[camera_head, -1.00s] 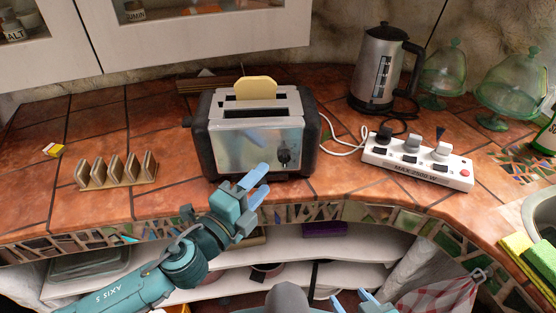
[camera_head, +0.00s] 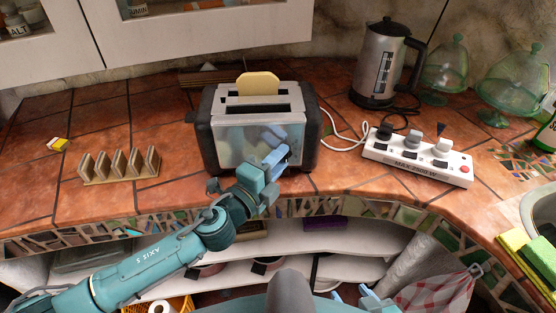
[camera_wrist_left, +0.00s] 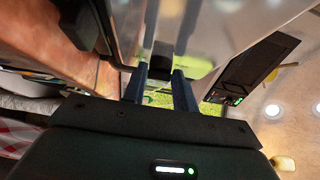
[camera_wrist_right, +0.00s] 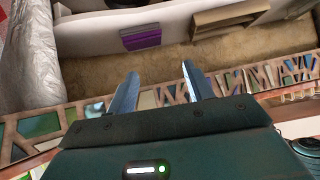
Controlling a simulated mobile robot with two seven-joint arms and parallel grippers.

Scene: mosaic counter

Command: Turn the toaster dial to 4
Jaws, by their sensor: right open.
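The silver and black toaster (camera_head: 235,145) stands on the tiled counter with a slice of bread in a slot. My left gripper (camera_head: 276,146) is at the right part of its front face and hides the dial in the head view. In the left wrist view a dark knob, seemingly the dial (camera_wrist_left: 162,62), shows at the tips of my left gripper (camera_wrist_left: 160,78). The fingers are apart, one on each side; contact is unclear. The dial's marks cannot be read. My right gripper (camera_wrist_right: 155,85) is open and empty, low before the counter's mosaic edge.
A power strip (camera_head: 415,165) with plugs lies right of the toaster, its white cable (camera_head: 345,140) running between. A kettle (camera_head: 380,70) and green glass domes (camera_head: 505,75) stand behind it. A toast rack (camera_head: 120,165) stands left, with free counter around it.

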